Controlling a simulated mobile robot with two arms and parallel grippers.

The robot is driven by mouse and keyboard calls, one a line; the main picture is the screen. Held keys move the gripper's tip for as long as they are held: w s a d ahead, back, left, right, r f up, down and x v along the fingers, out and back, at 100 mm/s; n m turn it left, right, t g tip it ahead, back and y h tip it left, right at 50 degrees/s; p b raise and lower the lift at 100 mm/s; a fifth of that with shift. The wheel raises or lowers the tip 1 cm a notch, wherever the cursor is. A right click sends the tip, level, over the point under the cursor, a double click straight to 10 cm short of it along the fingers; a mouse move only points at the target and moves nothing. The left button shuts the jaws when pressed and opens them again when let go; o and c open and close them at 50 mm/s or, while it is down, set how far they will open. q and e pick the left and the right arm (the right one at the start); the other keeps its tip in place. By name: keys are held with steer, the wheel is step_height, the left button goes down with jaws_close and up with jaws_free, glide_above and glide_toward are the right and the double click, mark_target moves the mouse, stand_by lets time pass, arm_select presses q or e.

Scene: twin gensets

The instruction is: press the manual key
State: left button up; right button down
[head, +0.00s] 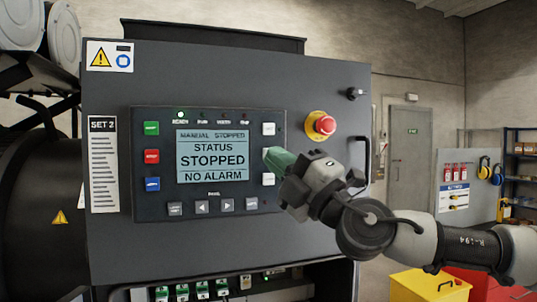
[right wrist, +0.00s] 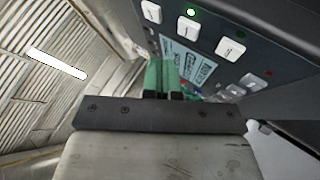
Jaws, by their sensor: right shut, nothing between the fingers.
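The control panel (head: 140,205) is on the grey cabinet. Its screen (head: 213,156) reads MANUAL STOPPED, STATUS STOPPED, NO ALARM. Right of the screen are an upper white key (head: 268,128) and a lower white key (head: 268,179); the spot between them is covered by my right gripper (head: 268,155). In the right wrist view a white key (right wrist: 187,29) has a lit green lamp beside it. Key labels are too small to read, so I cannot tell which is the manual key. My right gripper's green fingers are together and empty, close to the panel; contact is unclear. My left gripper is out of view.
A red emergency stop (head: 324,124) on a yellow base sticks out right of the panel. Green (head: 151,128), red (head: 152,156) and blue (head: 152,184) keys line the panel's left side. A cabinet handle (head: 361,160) stands right. Yellow (head: 428,286) and red boxes are at lower right.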

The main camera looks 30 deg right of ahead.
steer(key=s, duration=0.2)
steer(key=s+a+p, duration=0.1)
steer(key=s, duration=0.1)
steer(key=shift+s, duration=0.3)
stand_by(0.6)
